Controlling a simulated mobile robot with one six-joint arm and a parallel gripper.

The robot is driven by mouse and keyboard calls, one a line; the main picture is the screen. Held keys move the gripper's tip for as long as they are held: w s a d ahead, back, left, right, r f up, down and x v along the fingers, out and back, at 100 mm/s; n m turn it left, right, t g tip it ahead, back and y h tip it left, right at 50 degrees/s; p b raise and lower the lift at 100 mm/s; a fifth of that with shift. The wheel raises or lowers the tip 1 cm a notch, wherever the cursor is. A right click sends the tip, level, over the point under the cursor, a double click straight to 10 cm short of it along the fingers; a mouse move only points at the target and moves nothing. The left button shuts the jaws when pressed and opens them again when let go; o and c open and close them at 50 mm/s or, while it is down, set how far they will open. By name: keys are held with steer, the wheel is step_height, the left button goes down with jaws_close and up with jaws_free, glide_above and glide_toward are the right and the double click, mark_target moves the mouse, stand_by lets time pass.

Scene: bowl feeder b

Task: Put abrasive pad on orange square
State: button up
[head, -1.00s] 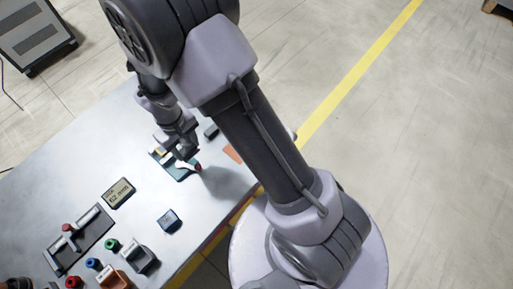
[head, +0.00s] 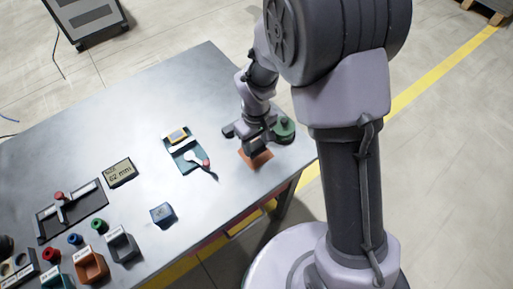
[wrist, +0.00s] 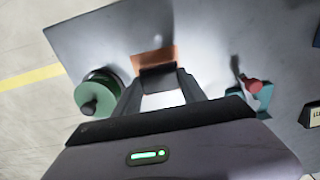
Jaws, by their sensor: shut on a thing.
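The abrasive pad, a small dark block (wrist: 158,78), is between my fingertips in the wrist view. My gripper (head: 256,140) is shut on it at the right end of the table. The orange square (head: 262,159) lies flat on the table just under the gripper. In the wrist view the orange square (wrist: 150,57) shows beyond the pad, which covers its near part. I cannot tell whether the pad touches the square or hangs just above it.
A green round thing with a dark knob (wrist: 92,92) stands close beside the square. A teal tray (head: 181,160) with a red-tipped tool lies left of the gripper. A display block (head: 120,172), a blue block (head: 163,213) and several coloured holders stand farther left.

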mark_target(256, 142)
steer(key=shift+w+f, duration=0.15)
steer(key=shift+w, duration=0.35)
step_height(256, 142, down, 4)
steer(key=shift+r+b, duration=0.25)
steer(key=shift+b, duration=0.75)
steer(key=shift+r, duration=0.15)
steer(key=o, duration=1.2)
